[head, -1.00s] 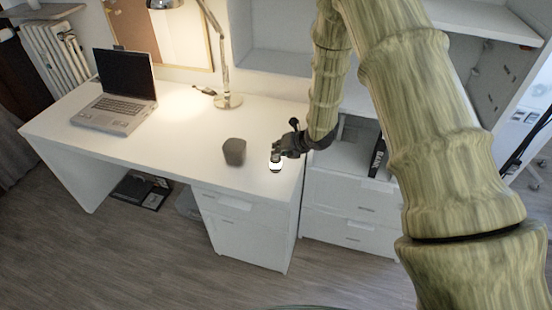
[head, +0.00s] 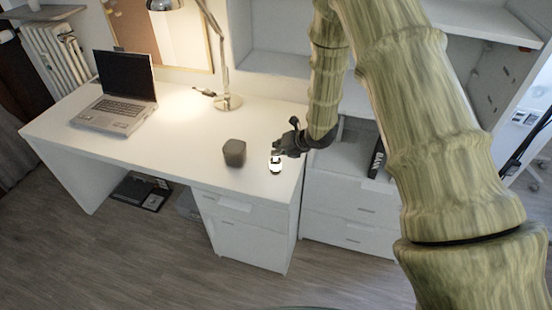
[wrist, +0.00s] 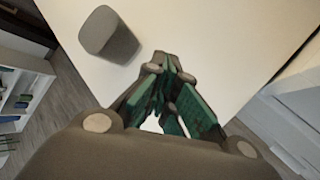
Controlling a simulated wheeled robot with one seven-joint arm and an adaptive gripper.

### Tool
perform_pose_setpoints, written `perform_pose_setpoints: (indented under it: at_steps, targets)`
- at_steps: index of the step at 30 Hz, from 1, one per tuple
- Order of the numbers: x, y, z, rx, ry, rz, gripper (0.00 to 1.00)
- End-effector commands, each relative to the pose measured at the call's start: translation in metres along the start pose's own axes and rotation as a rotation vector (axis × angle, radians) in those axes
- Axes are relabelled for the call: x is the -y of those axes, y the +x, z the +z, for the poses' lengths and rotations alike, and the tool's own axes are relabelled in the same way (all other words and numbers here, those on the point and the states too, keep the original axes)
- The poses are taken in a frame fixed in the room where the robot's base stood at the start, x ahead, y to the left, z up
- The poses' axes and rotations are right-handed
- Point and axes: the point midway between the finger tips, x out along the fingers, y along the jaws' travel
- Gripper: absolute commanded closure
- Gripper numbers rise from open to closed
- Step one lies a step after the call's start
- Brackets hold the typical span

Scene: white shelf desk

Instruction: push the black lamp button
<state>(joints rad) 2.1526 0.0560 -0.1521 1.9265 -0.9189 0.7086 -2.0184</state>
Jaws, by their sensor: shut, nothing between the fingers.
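A small bright white object with dark parts, which looks like a small lamp (head: 275,166), stands near the right front corner of the white desk (head: 180,145). My gripper (head: 278,151) is shut and empty, low over the desk at this object, with its fingertips at or just above the top. I cannot tell whether they touch. In the wrist view the shut fingers (wrist: 172,62) point over the bare desk top, and a bright white patch (wrist: 151,124) shows between the finger links. No black button can be made out; the gripper may hide it.
A dark grey rounded block (head: 234,153) stands just left of the gripper and also shows in the wrist view (wrist: 110,35). A silver desk lamp (head: 228,101) and a laptop (head: 118,104) stand farther back. The desk's middle is clear.

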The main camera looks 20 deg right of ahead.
Motion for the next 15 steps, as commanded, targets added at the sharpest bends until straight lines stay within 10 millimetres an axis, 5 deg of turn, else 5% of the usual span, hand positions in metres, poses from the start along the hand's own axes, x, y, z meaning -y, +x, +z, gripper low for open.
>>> perform_pose_setpoints:
  at_steps: [15]
  targets:
    - [-0.02, -0.028, 0.02, 0.0, -0.002, 0.0, 1.0]
